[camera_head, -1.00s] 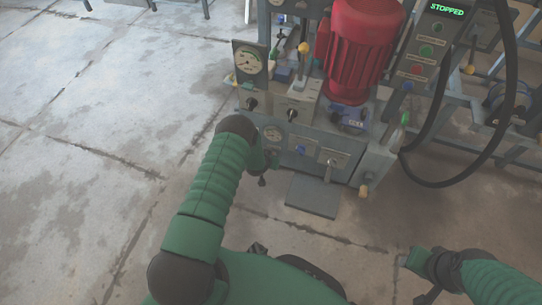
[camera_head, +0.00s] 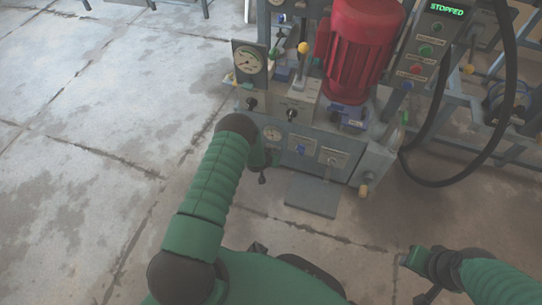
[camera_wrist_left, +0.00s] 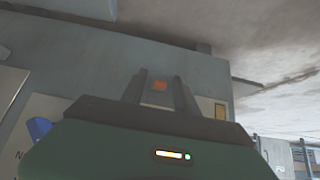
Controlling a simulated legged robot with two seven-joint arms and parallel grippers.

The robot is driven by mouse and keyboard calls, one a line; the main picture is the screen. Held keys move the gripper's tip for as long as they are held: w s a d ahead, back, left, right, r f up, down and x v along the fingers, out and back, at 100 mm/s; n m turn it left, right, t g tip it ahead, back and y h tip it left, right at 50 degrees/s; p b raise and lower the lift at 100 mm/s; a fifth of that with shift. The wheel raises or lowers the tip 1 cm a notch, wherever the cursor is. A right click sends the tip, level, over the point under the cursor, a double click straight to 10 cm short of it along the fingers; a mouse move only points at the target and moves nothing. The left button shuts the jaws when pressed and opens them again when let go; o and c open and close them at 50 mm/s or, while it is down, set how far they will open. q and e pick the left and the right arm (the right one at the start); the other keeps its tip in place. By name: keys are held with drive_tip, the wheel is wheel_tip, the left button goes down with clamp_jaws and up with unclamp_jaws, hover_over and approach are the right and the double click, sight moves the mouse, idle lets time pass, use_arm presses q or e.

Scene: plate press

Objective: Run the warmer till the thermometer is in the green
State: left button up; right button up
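The press (camera_head: 345,125) stands ahead with a round dial gauge (camera_head: 247,62) at its upper left. A smaller dial (camera_head: 272,133) sits low on its front beside my left arm. The readings and any green zone are too small to tell, and I cannot tell which dial is the thermometer. My left gripper is at the press's lower left front, mostly hidden by my arm in the head view. My right gripper (camera_head: 412,278) is open and empty over the floor.
The control box display (camera_head: 447,9) reads STOPPED, above green and red buttons (camera_head: 417,69). A grey foot plate (camera_head: 313,194) lies below. A black hose (camera_head: 507,100) loops at right. Floor at left is clear.

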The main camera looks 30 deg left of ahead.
use_arm(q)
drive_tip(key=p+v, duration=1)
drive_tip(key=v, duration=0.6)
drive_tip(key=shift+s+r, duration=0.25)
drive_tip(key=shift+s, duration=0.05)
drive_tip(key=shift+d, duration=0.1)
